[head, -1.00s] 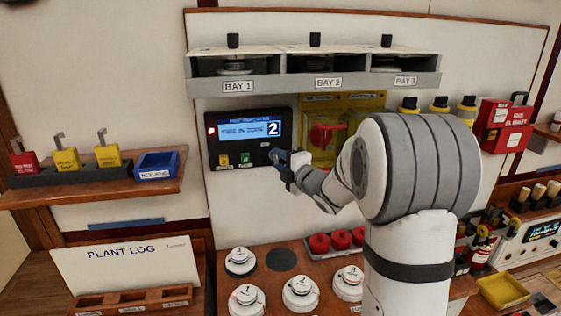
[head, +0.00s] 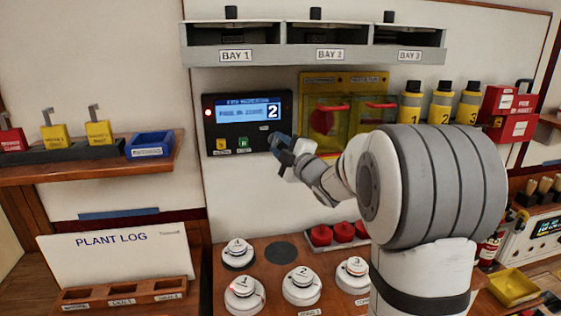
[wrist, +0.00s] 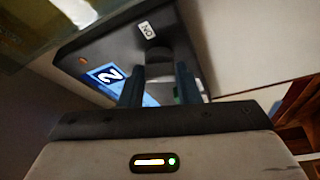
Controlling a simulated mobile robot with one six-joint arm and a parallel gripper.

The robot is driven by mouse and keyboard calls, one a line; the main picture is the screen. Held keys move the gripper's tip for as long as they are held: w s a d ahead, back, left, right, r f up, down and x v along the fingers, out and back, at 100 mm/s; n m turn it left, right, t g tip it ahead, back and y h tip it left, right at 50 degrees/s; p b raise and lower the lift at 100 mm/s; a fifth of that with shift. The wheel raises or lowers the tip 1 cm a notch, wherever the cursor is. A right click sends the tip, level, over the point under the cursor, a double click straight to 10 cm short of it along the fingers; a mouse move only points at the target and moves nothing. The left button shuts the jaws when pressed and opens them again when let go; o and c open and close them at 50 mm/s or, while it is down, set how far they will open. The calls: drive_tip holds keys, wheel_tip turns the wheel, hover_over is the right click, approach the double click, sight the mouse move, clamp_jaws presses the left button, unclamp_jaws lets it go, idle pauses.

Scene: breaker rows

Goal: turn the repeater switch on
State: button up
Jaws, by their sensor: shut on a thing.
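The repeater panel (head: 219,135) is a dark box on the wall with a lit blue screen (head: 248,112) showing a large 2 and a red light at its left. My gripper (head: 275,142) is at the panel's lower right corner. In the wrist view the panel (wrist: 115,50) fills the upper middle, with a small white label (wrist: 147,30) that seems to read ON, upside down. My gripper (wrist: 160,88) is shut on a dark part just below that label, seemingly the repeater switch. The fingers hide most of the switch, so its position cannot be told.
A yellow box with clear covers and red handles (head: 343,79) is mounted right of the panel, close to my arm. BAY shelves (head: 313,57) stick out above. Round white detectors (head: 301,286) stand on the ledge below. A blue bin (head: 150,150) sits on the left shelf.

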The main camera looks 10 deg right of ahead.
drive_tip(key=m+t+h+b, duration=0.1)
drive_tip(key=m+b, duration=0.4)
drive_tip(key=b, duration=0.1)
drive_tip(key=m+t+h+b, duration=0.1)
drive_tip(key=m+h+b, duration=0.1)
drive_tip(key=m+b, duration=0.3)
drive_tip(key=f+m+t+h+b, duration=0.1)
drive_tip(key=m+t+h+b, duration=0.1)
drive_tip(key=m+b, duration=0.3)
drive_tip(key=shift+a+f+m+b, duration=0.1)
drive_tip(key=shift+a+m+b, duration=0.3)
drive_tip(key=shift+b, duration=0.75)
drive_tip(key=shift+m+h+b, duration=0.85)
drive_tip(key=shift+m+h, duration=0.15)
drive_tip(key=shift+m, duration=0.2)
drive_tip(key=shift+r, duration=0.2)
drive_tip(key=o, duration=1)
drive_tip(key=shift+c, duration=0.2)
